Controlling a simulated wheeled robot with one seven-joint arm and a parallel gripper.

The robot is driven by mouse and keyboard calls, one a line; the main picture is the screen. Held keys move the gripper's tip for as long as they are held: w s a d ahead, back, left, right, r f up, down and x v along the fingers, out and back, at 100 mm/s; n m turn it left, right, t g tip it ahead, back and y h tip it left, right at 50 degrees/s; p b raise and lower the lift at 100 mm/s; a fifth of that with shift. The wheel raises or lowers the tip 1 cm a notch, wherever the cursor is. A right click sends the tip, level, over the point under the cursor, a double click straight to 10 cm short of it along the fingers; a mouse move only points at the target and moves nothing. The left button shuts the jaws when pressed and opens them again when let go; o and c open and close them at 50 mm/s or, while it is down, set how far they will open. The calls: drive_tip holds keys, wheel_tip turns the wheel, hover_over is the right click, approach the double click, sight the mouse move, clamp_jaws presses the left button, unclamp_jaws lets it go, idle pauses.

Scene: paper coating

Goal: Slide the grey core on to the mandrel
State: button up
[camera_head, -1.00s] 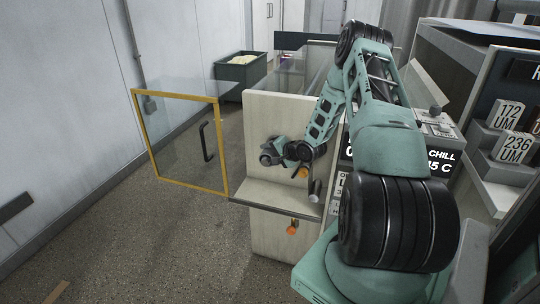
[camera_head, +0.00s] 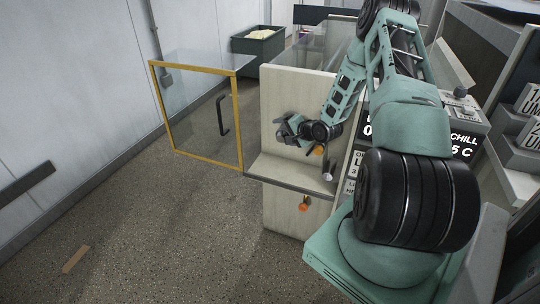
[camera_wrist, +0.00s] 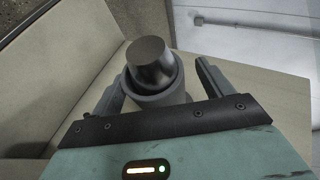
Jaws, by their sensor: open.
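In the wrist view my gripper (camera_wrist: 161,70) is open, with one finger on each side of the grey core (camera_wrist: 172,91). The core is a short grey ring around a dark metal cylinder, the mandrel (camera_wrist: 150,53), whose end sticks out past the core's rim. A gap shows beside the right finger; contact at the left finger is hard to tell. How far along the mandrel the core sits is hidden. In the head view my gripper (camera_head: 288,128) is small, in front of the pale upright panel (camera_head: 295,88), and core and mandrel cannot be told apart there.
A pale shelf (camera_head: 275,173) juts out below my gripper. Orange knobs (camera_head: 304,205) are on the machine front. A yellow-framed glass door (camera_head: 240,130) stands open to the left. A green bin (camera_head: 258,47) is behind.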

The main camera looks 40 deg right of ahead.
drive_tip(key=s+a, duration=0.3)
drive_tip(key=a, duration=0.6)
drive_tip(key=s+a+g, duration=0.1)
drive_tip(key=s+a, duration=0.3)
drive_tip(key=a, duration=0.4)
drive_tip(key=shift+s+a, duration=0.25)
drive_tip(key=shift+a, duration=0.15)
